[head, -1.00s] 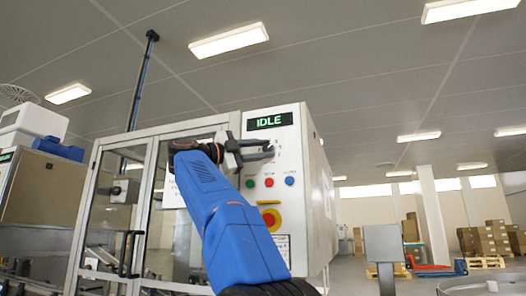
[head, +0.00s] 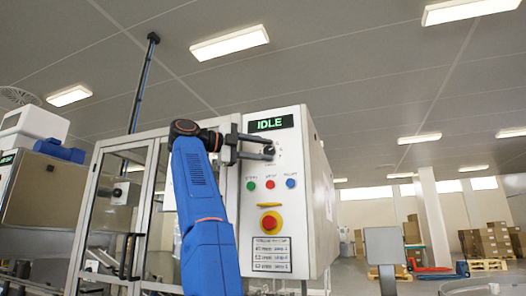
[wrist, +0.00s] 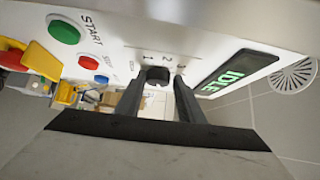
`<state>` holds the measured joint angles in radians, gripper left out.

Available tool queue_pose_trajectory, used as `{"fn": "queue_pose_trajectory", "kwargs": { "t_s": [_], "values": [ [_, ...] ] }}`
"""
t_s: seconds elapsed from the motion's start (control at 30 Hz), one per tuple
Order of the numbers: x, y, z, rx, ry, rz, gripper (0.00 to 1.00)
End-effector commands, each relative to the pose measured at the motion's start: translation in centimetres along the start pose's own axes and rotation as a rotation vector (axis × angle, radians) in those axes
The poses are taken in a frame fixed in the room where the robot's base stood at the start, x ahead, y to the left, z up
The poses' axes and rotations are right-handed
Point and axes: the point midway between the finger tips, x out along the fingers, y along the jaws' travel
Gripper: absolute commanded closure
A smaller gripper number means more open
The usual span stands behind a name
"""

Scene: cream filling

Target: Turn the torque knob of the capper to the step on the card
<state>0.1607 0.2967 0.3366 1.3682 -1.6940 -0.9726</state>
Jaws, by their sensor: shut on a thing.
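The capper's control panel (head: 300,200) faces me, with a green IDLE display (head: 271,123) at its top. The small dark torque knob (head: 269,150) sits just under the display and is partly covered by my gripper (head: 262,147). In the wrist view the black knob (wrist: 158,74) lies between the two dark fingers of my gripper (wrist: 157,86), which is shut on it. Step numbers are printed around the knob, but the pointer's setting is not readable. A printed card (head: 271,256) with several lines is low on the panel; its text is too small to read surely.
Green (head: 251,185), red (head: 270,184) and blue (head: 290,183) buttons sit below the knob. A red emergency stop on yellow (head: 270,221) is beneath them. The glazed machine frame (head: 150,210) stands left of the panel.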

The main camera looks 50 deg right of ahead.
Motion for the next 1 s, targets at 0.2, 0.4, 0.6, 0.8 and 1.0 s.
{"fn": "queue_pose_trajectory", "kwargs": {
  "t_s": [0.2,0.4,0.6,0.8,1.0],
  "values": [
    [-0.01,0.00,0.04,0.025,-0.004,0.015,0.91],
    [0.03,0.14,-0.12,0.036,-0.005,0.026,0.93],
    [0.03,0.23,-0.14,0.038,-0.005,0.030,0.93],
    [0.03,0.28,-0.15,0.037,-0.004,0.032,0.93],
    [0.03,0.32,-0.16,0.037,-0.004,0.034,0.52]
  ]
}}
